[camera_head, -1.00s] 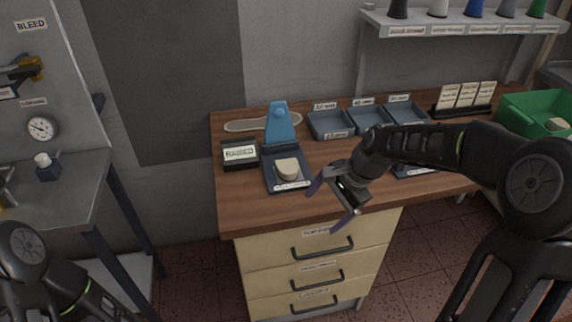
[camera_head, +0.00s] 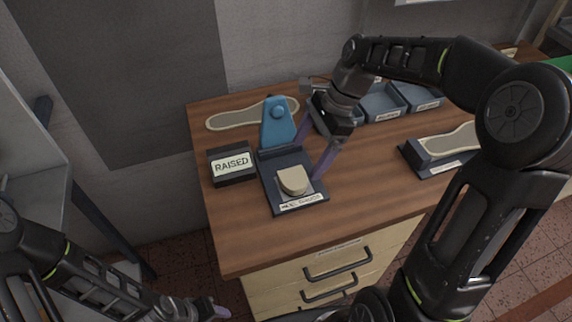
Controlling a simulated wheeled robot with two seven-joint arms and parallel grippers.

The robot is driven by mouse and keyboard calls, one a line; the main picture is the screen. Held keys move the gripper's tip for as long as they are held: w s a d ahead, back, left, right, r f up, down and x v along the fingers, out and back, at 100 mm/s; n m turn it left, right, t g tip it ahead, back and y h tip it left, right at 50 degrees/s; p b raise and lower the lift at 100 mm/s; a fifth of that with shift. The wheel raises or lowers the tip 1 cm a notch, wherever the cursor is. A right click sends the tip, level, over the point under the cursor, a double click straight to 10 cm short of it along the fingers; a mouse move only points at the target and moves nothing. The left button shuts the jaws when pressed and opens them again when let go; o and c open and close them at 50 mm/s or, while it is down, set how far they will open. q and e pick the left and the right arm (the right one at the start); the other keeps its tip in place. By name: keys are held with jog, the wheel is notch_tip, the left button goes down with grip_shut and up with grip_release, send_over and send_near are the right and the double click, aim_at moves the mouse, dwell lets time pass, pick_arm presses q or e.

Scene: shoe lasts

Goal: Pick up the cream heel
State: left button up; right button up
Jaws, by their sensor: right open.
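The cream heel (camera_head: 293,180) sits on the black base of a small gauge (camera_head: 283,207) with a blue upright (camera_head: 278,124) at its back. My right gripper (camera_head: 311,162) is open, with its purple fingers pointing down above and behind the heel, to its right. The fingers are apart from the heel and hold nothing. My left gripper (camera_head: 208,307) is low at the bottom of the view, in front of the bench; its jaws are too unclear to judge.
A display reading RAISED (camera_head: 232,164) stands left of the gauge. A pale insole (camera_head: 232,118) lies behind it. Blue-grey trays (camera_head: 384,106) are at the back, partly behind my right arm. Another stand with an insole (camera_head: 440,150) is at right. The wooden bench (camera_head: 232,232) is clear in front.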

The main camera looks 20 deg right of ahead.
aim_at(295, 178)
jog(key=shift+s, duration=0.15)
jog(key=shift+x, duration=1.25)
jog(key=p+x, duration=0.1)
jog(key=x, duration=0.4)
jog(key=shift+a+f, duration=0.1)
jog(key=shift+s, duration=0.1)
jog(key=shift+c, duration=0.4)
jog(key=c, duration=1.4)
